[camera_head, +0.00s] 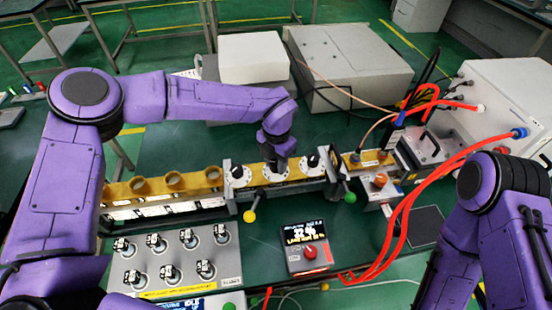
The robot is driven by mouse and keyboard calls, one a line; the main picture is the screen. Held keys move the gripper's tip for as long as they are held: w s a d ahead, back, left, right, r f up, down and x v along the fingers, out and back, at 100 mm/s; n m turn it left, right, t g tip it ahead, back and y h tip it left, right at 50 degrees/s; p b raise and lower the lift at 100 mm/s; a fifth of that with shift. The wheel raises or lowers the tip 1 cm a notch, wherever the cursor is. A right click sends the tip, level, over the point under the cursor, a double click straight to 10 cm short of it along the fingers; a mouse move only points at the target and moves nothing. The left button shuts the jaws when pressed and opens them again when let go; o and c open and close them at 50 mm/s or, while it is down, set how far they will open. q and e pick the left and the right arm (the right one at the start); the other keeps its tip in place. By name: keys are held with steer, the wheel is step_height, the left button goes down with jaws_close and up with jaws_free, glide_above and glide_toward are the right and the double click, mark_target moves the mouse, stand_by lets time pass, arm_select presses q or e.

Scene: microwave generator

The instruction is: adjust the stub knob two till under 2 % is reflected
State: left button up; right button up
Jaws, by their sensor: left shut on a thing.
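The stub tuner is a brass waveguide section (256,181) at the middle of the bench, with three black knobs on white dials along its top. My left gripper (279,163) points down from above and is shut on the middle knob, stub knob two; the gripper's dark jaws hide most of it. The left knob (238,172) and right knob (313,161) stand free on either side. A small meter (305,246) in front shows large digits that look like 32 %; its small text is not clearly readable. My right gripper is out of view.
Yellow (249,216) and green (349,197) ball handles stick out near the waveguide. Red hoses (405,215) loop at right beside a white cabinet (500,100). Grey boxes (350,65) stand behind.

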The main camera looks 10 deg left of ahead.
arm_select(q)
steer(key=shift+w+r+m, duration=0.15)
steer(key=shift+m, duration=0.15)
steer(key=o, duration=1)
step_height(320, 180, up, 9)
steer(key=shift+r+b, duration=0.1)
steer(key=shift+b, duration=1.1)
steer(key=shift+r, duration=0.55)
